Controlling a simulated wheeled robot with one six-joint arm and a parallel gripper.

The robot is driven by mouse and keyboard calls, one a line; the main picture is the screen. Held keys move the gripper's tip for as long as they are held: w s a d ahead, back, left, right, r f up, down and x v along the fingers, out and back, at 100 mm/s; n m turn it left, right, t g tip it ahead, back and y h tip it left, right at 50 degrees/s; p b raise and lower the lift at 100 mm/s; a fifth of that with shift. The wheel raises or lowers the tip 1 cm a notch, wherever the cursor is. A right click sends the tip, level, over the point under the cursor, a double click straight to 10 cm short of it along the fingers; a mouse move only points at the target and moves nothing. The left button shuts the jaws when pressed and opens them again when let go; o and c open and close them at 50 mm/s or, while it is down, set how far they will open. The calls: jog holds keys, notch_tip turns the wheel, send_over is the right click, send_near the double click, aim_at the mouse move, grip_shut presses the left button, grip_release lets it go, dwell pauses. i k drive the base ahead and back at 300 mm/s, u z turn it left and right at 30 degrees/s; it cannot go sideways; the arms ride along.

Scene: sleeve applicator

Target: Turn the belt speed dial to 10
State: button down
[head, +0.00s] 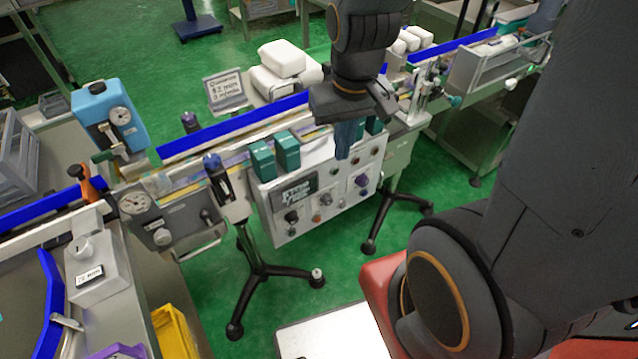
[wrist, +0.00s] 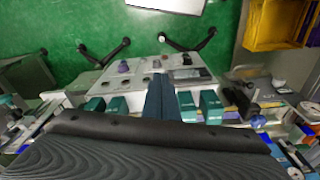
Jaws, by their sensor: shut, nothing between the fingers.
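The white control panel (head: 330,205) hangs on the front of the conveyor and carries several knobs and a dark display (head: 298,194). A dark knob (head: 291,217) sits at its lower left and a bluish knob (head: 361,181) at its right. I cannot read which is the belt speed dial or its setting. The panel appears upside down in the wrist view (wrist: 143,90), with a purple-grey knob (wrist: 123,66) and a dark knob (wrist: 187,59). My gripper (head: 343,154) is shut and empty, pointing down in front of the panel's upper edge, apart from the knobs. It also shows in the wrist view (wrist: 160,82).
Several teal boxes (head: 287,150) stand along the belt just above the panel, close to my gripper. A blue applicator unit (head: 110,115) is at the far left. Green floor (head: 330,265) is open below the panel.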

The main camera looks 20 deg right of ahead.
aim_at(292, 217)
jog(key=u, duration=0.55)
jog(key=k, duration=1.5)
jog(key=z, duration=0.05)
